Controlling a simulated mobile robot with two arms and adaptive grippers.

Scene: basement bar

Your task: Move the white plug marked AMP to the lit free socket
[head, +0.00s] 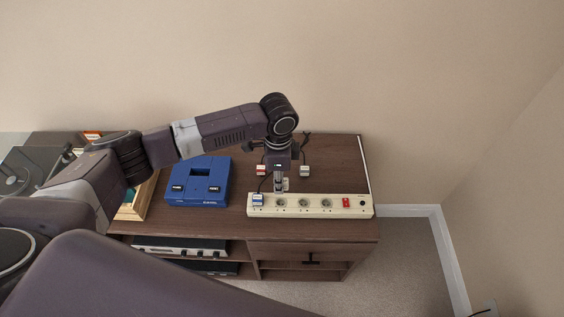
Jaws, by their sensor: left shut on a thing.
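A cream power strip (336,212) lies along the front of the brown cabinet top. A plug with a blue label (257,199) sits at its left end. Several round sockets (304,203) show to the right of it; I cannot tell which is lit. My left gripper (281,187) points down just behind and above the strip's left part. It is shut on a white plug (286,183), mostly hidden by the fingers; its marking cannot be read. My right gripper is not in view.
A blue device (183,190) lies to the left. A red switch (346,202) is near the strip's right end. The cabinet top (345,165) is clear at the back right.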

